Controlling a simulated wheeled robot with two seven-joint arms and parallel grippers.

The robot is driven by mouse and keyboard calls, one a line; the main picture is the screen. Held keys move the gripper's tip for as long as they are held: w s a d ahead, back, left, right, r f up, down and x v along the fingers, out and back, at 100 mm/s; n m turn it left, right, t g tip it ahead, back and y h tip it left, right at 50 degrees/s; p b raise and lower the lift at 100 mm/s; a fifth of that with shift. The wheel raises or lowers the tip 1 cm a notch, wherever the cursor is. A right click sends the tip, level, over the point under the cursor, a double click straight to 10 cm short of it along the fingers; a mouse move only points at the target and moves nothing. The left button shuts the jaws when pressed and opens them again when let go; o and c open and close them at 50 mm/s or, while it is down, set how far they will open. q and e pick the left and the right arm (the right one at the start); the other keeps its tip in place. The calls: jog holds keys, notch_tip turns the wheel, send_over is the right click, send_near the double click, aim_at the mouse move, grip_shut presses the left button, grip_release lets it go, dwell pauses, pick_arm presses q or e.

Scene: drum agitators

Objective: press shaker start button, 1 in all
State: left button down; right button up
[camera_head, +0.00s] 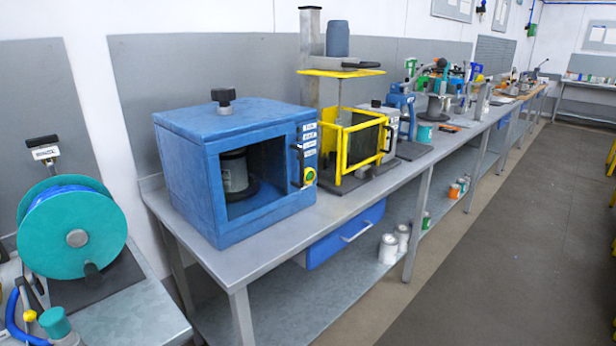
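A blue box-shaped machine (190,180), which looks like the shaker, stands on the near end of the grey bench. A black knob (223,96) is on its top. Its front has a square opening, with a grey can (236,172) inside under a dark clamp. A narrow panel with small white labels (309,133) runs down the right of its front, beside a black handle (299,165). Neither gripper is in view.
A yellow-framed machine (362,145) stands just right of the blue one. More equipment lines the grey bench (300,215) behind it. A teal reel (76,228) stands on a separate bench at left. White cans (388,248) are on the lower shelf. The floor (510,240) at right is clear.

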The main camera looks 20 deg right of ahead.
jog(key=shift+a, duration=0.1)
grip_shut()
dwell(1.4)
